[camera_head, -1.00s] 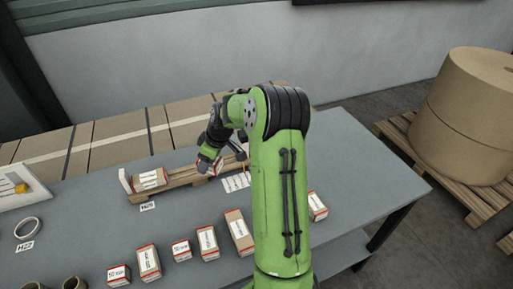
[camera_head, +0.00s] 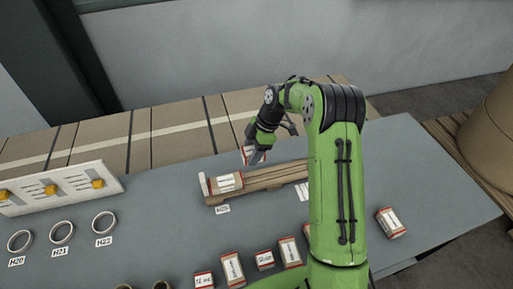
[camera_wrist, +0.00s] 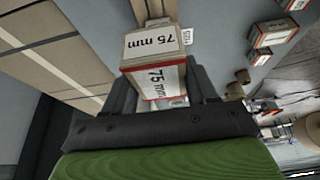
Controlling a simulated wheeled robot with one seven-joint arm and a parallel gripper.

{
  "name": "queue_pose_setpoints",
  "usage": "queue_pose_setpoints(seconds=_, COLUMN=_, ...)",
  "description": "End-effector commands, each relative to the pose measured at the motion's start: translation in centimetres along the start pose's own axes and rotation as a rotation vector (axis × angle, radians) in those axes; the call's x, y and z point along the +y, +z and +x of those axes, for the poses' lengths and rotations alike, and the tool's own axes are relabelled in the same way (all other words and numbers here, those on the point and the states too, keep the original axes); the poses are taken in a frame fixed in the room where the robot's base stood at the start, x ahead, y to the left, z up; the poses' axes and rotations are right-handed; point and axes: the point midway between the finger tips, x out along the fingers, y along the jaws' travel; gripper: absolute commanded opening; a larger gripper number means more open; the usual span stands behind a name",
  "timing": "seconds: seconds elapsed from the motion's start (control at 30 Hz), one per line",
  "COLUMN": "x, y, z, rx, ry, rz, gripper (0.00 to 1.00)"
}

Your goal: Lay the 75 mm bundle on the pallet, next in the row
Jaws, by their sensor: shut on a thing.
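My gripper (camera_head: 255,150) is shut on a 75 mm bundle, a white-labelled box with red edges. The held bundle (camera_wrist: 160,82) sits between the fingers in the wrist view and is partly hidden by them in the head view. It is tilted and looks to be above the wooden pallet (camera_head: 262,184). Another 75 mm bundle (camera_head: 228,183) lies at the pallet's left end, beside a white end stop (camera_head: 204,184). That laid bundle also shows just beyond the held one in the wrist view (camera_wrist: 152,42). Whether the two touch is unclear.
Several labelled bundles stand along the table front, one (camera_head: 390,222) at the right. Rings (camera_head: 62,232) and a white board with yellow parts (camera_head: 62,190) are at the left. Large brown cartons (camera_head: 170,135) line the back.

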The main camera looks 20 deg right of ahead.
Motion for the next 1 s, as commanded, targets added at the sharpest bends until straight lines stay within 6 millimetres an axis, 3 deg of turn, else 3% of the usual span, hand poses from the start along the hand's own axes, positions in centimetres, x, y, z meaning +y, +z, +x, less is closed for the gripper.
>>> queue_pose_setpoints(seconds=0.6, x=0.0, y=2.7, z=6.6, rx=0.001, ry=0.000, rz=0.003, gripper=0.06)
queue_pose_setpoints(seconds=1.0, x=0.0, y=3.0, z=7.2, rx=0.000, ry=0.001, rz=0.004, gripper=0.06)
